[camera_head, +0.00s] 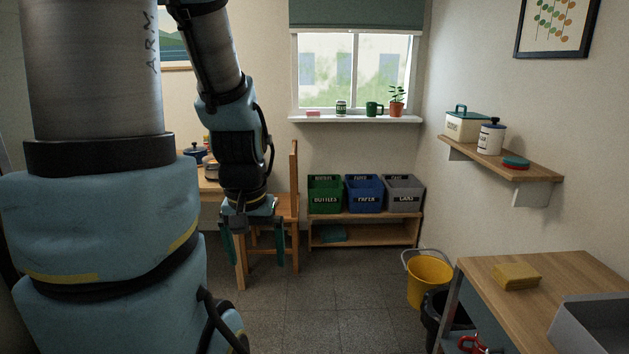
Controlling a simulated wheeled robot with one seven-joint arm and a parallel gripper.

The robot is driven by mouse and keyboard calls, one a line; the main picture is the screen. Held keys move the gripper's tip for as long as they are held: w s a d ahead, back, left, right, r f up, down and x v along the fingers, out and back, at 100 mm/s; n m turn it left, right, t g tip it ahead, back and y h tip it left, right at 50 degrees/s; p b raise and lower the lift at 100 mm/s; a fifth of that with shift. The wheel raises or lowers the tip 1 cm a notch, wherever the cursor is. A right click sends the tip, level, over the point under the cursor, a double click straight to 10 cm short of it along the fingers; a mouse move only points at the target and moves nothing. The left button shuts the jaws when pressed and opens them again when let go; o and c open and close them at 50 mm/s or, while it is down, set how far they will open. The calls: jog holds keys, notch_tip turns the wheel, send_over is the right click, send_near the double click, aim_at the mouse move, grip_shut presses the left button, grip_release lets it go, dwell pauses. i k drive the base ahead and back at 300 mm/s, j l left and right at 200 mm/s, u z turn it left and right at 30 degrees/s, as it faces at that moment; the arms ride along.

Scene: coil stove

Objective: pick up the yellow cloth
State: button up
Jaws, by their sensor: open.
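A yellow folded cloth or block (515,276) lies on the wooden counter (490,268) at the lower right, left of a grey basin. I cannot tell its texture from here. My gripper (254,262) hangs downward left of the middle of the view, in front of the wooden chair. Its two fingers are apart with nothing between them. It is well to the left of the yellow cloth and not touching it.
A grey basin (598,328) sits at the counter's right. A yellow bucket (429,279) and a black bin (437,310) stand beside the counter. A wooden chair (294,205) stands behind my gripper. A low shelf holds green, blue and grey bins (364,194). The middle floor is clear.

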aim_at(512, 276)
jog(key=z, duration=0.6)
jog(key=i+z, duration=0.45)
jog(key=i+j+z, duration=0.25)
jog(key=z, duration=0.2)
jog(key=i+j+z, duration=0.2)
jog(key=i+j, duration=0.7)
jog(key=i, duration=0.1)
